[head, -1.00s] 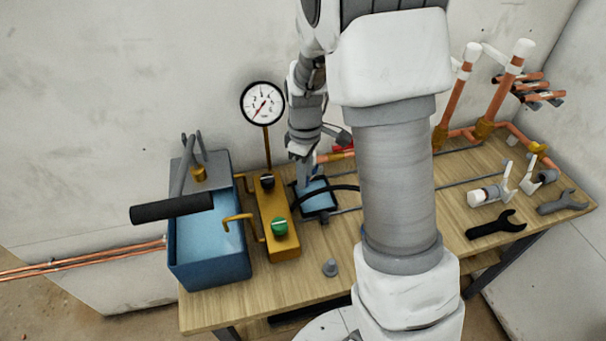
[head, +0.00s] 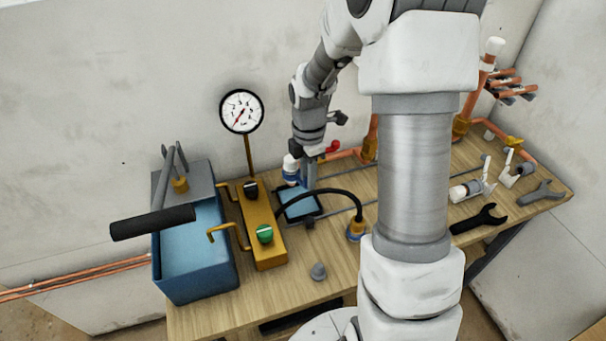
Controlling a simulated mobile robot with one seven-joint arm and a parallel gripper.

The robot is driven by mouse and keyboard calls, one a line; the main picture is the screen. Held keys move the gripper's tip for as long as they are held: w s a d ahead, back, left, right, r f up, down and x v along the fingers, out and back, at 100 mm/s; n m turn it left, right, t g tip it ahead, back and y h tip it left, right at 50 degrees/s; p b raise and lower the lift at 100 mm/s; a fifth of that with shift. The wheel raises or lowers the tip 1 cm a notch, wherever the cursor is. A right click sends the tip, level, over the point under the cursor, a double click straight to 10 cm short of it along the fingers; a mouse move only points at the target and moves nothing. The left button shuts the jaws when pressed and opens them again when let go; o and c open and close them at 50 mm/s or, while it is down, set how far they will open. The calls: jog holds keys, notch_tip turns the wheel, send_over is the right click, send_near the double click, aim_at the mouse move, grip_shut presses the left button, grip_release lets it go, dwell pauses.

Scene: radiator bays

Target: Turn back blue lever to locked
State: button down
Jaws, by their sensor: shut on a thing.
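My gripper (head: 303,178) points down behind the blue-topped tray, beside the gauge, at the back of the bench. It is shut at a small blue part (head: 291,178) with a white top, which I take for the blue lever. The fingers and wrist hide much of it, so its angle and exact hold are unclear. A red lever (head: 333,147) shows just right of my wrist, near the copper pipe.
A blue pump tank (head: 196,275) with a black handle stands left, beside a brass manifold (head: 262,222) and a round gauge (head: 241,111). A black hose (head: 335,194) arches in front of my gripper. Wrenches (head: 480,219) and fittings lie right. My arm hides the bench's middle.

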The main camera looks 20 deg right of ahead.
jog(key=shift+w+d+n+p, duration=0.25)
jog(key=shift+d+n+p, duration=0.15)
jog(key=shift+n, duration=0.4)
jog(key=c, duration=0.7)
grip_release()
jog(key=shift+o, duration=0.2)
notch_tip(320, 180, up, 18)
jog(key=p, duration=0.1)
jog(key=shift+f+p, duration=0.25)
jog(key=shift+p, duration=0.05)
